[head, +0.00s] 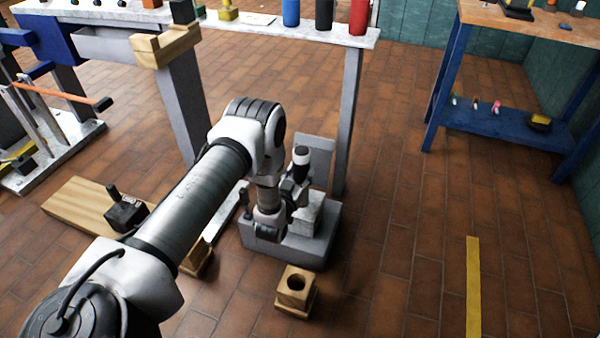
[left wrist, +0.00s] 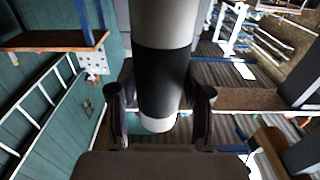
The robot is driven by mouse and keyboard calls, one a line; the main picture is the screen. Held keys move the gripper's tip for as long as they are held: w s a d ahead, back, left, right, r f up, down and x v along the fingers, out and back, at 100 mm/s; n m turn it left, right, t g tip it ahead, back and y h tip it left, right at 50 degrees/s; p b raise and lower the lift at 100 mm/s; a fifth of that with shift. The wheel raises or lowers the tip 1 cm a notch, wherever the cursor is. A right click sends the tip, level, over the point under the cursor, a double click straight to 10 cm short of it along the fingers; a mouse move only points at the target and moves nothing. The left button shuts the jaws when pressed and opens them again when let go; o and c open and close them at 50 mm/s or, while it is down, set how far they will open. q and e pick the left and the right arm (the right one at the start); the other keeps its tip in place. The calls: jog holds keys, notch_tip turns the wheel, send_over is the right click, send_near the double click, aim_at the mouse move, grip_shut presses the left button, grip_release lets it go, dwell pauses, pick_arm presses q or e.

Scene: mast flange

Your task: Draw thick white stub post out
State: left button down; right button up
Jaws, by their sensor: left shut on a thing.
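The thick white stub post (head: 301,155) stands roughly upright in the head view, with a white top and a dark band. My left gripper (head: 296,184) is around it, shut on it. In the left wrist view, the post (left wrist: 163,85) runs between the two fingers (left wrist: 160,105), pale with a wide black band and a white end. The post's lower part is hidden by the gripper in the head view, so I cannot tell whether it is seated. A grey base (head: 285,246) with a paler block lies below. My right gripper is not in view.
A wooden block with a round hole (head: 296,288) stands on the floor in front of the grey base. A wooden board (head: 85,213) lies to the left. A bench with bottles (head: 250,28) is behind, its leg close to the gripper.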

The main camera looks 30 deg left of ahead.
aim_at(301, 153)
pick_arm(q)
jog(key=shift+r+p, duration=4.1)
jog(key=shift+r, duration=0.8)
jog(key=shift+d, duration=0.1)
